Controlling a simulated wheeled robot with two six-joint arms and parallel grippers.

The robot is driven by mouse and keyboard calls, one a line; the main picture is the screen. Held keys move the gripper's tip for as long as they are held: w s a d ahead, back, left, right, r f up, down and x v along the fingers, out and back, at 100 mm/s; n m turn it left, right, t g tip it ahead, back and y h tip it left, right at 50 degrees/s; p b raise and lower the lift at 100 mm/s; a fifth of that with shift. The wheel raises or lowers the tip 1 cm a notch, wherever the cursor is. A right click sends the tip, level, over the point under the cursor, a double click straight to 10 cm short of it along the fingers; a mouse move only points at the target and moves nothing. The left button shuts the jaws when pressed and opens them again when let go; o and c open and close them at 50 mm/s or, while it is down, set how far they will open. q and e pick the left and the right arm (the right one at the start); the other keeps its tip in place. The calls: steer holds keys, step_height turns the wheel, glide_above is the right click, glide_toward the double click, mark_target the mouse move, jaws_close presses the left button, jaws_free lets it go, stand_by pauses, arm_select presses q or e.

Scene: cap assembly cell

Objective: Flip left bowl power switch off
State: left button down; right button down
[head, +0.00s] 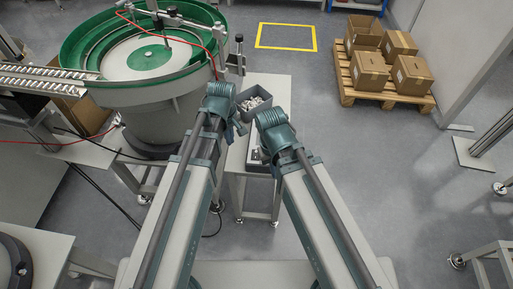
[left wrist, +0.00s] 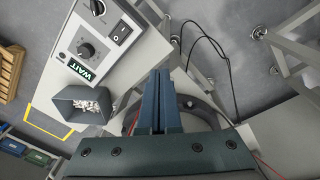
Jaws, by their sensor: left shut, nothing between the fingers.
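The left bowl (head: 80,47) is a round feeder with a green rim at the upper left of the head view. Which way the switch is set is too small to tell. My left gripper (left wrist: 163,75) is shut and empty, below and right of the switch in that picture and apart from it.
A round dial (left wrist: 86,50) and a WAIT label (left wrist: 80,69) sit beside the switch. A dark bin (left wrist: 75,104) of small pale parts stands close by; it also shows in the head view (head: 267,92). Cartons on a pallet (head: 347,93) are far right. Black cables (left wrist: 213,42) hang near the box.

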mark_target(256, 154)
arm_select(q)
steer(key=w+d+n, duration=0.4)
steer(key=d+n, duration=0.3)
steer(key=d, duration=0.2)
steer(key=shift+w+n, duration=0.15)
steer(key=shift+n, duration=0.25)
steer(key=shift+f, duration=0.15)
steer(key=f+b, duration=0.4)
steer(key=w+f+b, duration=0.1)
steer(key=f+b, duration=0.8)
steer(key=b, duration=0.1)
steer(key=shift+w+f, duration=0.35)
steer(key=shift+f, duration=0.15)
steer(key=shift+s, duration=0.15)
